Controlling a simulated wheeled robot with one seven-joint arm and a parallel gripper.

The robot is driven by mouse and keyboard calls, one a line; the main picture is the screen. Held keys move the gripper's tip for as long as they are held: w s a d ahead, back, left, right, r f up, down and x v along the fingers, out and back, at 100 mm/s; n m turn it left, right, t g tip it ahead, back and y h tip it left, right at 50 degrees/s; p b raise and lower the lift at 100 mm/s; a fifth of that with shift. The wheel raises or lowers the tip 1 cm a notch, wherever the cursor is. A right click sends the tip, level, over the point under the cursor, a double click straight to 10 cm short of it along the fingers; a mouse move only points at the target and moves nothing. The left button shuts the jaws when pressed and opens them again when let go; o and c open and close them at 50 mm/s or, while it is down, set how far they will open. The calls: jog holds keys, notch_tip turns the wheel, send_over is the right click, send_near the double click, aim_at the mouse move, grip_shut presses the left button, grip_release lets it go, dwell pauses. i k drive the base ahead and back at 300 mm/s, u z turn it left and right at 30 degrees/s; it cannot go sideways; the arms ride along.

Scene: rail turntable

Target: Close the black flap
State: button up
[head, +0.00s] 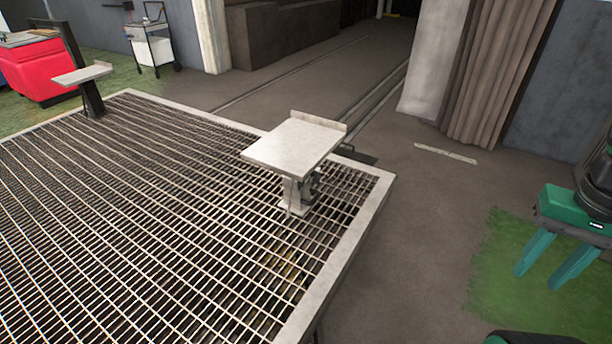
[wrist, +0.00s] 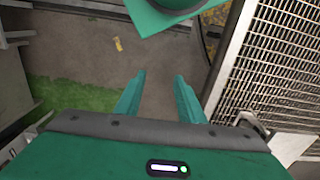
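No black flap can be made out for sure. In the head view a small dark flat piece (head: 357,155) shows at the grating's far edge, partly hidden behind a pale plate (head: 295,143) on a short stand; I cannot tell if it is the flap. My gripper (head: 541,282) is at the far right of the head view, well apart from the plate. In the wrist view my gripper (wrist: 160,76) has its two green fingers apart, with only bare floor showing between them.
A large metal grating (head: 130,220) with a pale rim fills the left. A dark post (head: 92,98) with a small shelf stands at its far left corner. A white cart (head: 152,48) and a red box (head: 42,70) stand behind. Brown floor (head: 420,240) between grating and gripper is clear.

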aim_at(361, 158)
jog(key=z, duration=1.45)
jog(key=i, duration=4.15)
